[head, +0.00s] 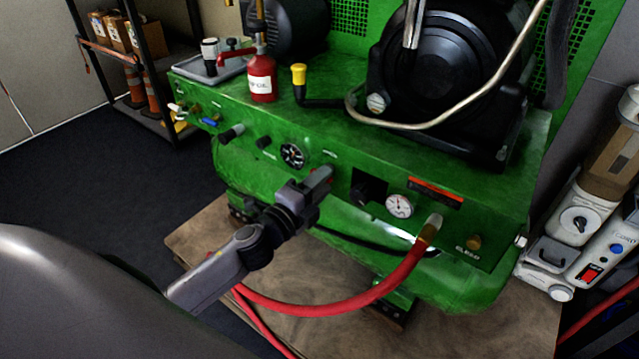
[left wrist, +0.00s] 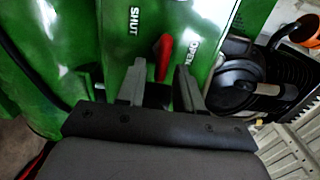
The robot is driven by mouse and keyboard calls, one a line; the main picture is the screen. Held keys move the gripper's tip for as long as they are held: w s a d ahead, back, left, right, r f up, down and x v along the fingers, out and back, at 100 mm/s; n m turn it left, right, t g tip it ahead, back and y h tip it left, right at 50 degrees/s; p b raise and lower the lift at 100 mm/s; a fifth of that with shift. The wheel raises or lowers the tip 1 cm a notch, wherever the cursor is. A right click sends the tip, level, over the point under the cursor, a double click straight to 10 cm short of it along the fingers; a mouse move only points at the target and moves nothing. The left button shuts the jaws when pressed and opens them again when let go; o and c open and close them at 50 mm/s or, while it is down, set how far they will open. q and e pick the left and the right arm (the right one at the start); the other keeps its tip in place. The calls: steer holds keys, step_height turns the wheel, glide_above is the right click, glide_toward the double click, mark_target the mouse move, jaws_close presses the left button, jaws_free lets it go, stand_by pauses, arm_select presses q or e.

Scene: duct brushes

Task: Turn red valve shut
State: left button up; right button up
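The red valve handle (left wrist: 165,56) shows in the left wrist view on the green panel. It points up between the white word SHUT on the left and the word OPEN on the right. My left gripper (left wrist: 160,88) is open, with one finger on each side of the handle's lower part; gaps show on both sides. In the head view my left gripper (head: 318,182) is at the machine's front panel and hides most of the valve. My right gripper is not in view.
The green machine (head: 460,170) has a pressure gauge (head: 399,206) right of my gripper. A red hose (head: 330,301) loops below and in front of the panel. A red oil can (head: 262,84) stands on top. A shelf (head: 130,60) stands at the back left.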

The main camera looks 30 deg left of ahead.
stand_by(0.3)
arm_select(q)
steer(key=s+a, duration=0.1)
steer(key=s, duration=0.6)
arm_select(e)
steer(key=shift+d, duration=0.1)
arm_select(q)
steer(key=shift+s, duration=0.1)
stand_by(0.5)
